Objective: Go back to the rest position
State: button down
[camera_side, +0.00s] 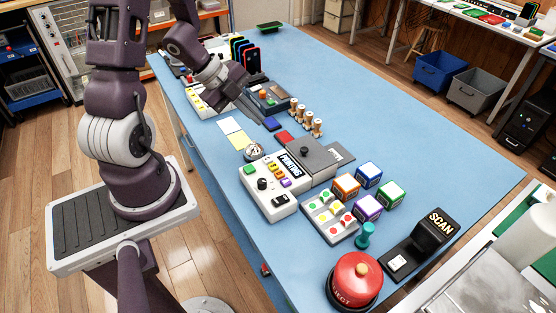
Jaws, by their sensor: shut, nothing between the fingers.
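My gripper (246,106) is at the upper middle of the side view, above the blue table (430,155). It points down and to the right, is shut and holds nothing that I can see. It is near a dark tray with small parts (268,97). Its fingertips are small and dark here, and I cannot tell their exact height above the table. My wrist hides part of the table behind it.
Phones in a rack (245,55) stand behind the gripper.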

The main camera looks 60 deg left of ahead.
jog(key=w+a+r+n+t+y, duration=0.1)
jog(key=w+a+r+n+y, duration=0.15)
jog(key=r+n+y, duration=0.7)
jog(key=s+d+r+n+g+h, duration=0.1)
jog(key=s+d+r+n+h, duration=0.2)
jog(key=s+d, duration=0.5)
jog(key=s+d+r+n+h, duration=0.3)
jog(key=s+d+r+n, duration=0.2)
jog(key=s+d, duration=0.3)
jog(key=d+r, duration=0.1)
jog(key=d, duration=0.1)
jog(key=shift+s+d+g, duration=0.15)
jog(key=shift+d+g, duration=0.2)
jog(key=shift+g, duration=0.05)
